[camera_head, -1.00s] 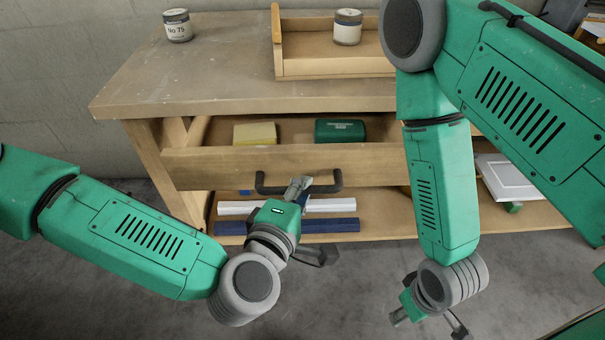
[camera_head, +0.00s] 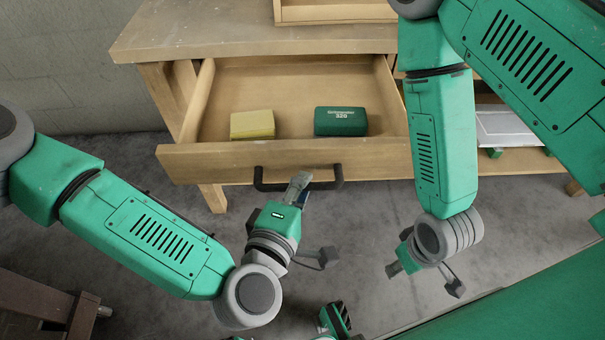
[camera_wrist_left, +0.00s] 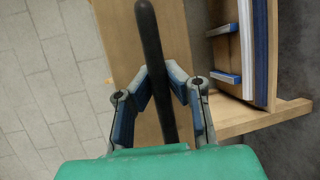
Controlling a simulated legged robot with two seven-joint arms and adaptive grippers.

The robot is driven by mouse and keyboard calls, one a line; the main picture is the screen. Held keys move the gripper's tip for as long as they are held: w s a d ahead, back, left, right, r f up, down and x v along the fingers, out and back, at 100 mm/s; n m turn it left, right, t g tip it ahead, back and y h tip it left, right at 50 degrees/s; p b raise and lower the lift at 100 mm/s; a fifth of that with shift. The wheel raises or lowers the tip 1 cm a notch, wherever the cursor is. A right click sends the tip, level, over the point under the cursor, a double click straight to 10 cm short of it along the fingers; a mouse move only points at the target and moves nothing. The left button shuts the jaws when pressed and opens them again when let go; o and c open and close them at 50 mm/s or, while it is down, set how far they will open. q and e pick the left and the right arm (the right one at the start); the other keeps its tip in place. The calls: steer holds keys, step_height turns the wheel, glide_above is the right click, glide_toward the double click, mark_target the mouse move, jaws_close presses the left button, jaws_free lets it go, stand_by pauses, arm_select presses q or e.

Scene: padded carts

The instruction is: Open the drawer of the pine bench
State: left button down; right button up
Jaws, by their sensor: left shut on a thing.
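The pine bench (camera_head: 200,35) has its drawer (camera_head: 215,163) pulled far out, with much of the floor inside showing. A black bar handle (camera_head: 275,186) is fixed on the drawer front. My left gripper (camera_head: 299,186) is shut on the handle near its right end. In the left wrist view the dark bar (camera_wrist_left: 150,50) runs between the two fingers of my left gripper (camera_wrist_left: 160,95). My right gripper (camera_head: 395,269) hangs low at the right, away from the drawer; its fingers are too small to judge.
A yellow block (camera_head: 252,124) and a green box (camera_head: 340,121) lie in the drawer. A wooden tray (camera_head: 335,11) stands on the bench top. A white panel (camera_head: 507,127) is on the lower shelf at the right. A brown wooden piece (camera_head: 40,305) stands at the lower left.

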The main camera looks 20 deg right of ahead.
arm_select(q)
steer(key=shift+a+f, duration=0.1)
steer(key=shift+f, duration=0.15)
steer(key=c, duration=1.5)
jaws_free()
steer(key=shift+c, duration=0.2)
steer(key=shift+r, duration=0.1)
steer(key=v, duration=1.1)
steer(key=shift+s+a, duration=0.2)
steer(key=shift+s, duration=0.15)
